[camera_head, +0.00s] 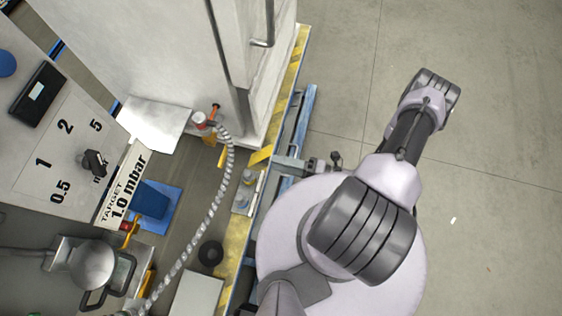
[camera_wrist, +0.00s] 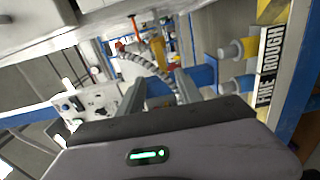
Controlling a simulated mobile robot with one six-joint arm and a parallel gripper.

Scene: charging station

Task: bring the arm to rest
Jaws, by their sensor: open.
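My gripper (camera_wrist: 160,86) shows in the wrist view with its two grey fingers apart and nothing between them. Behind the fingers are a ribbed hose (camera_wrist: 142,64) and blue framework, both apart from the fingers as far as I can tell. In the head view my arm is folded over the right side, above the floor beside the station. My fingers cannot be made out clearly there.
The station's bench has a yellow-black striped edge (camera_head: 262,152). On it are the ribbed hose (camera_head: 222,185), a dial panel (camera_head: 72,150), a blue block (camera_head: 150,200) and a white cabinet (camera_head: 165,50). The concrete floor (camera_head: 500,120) at right is clear.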

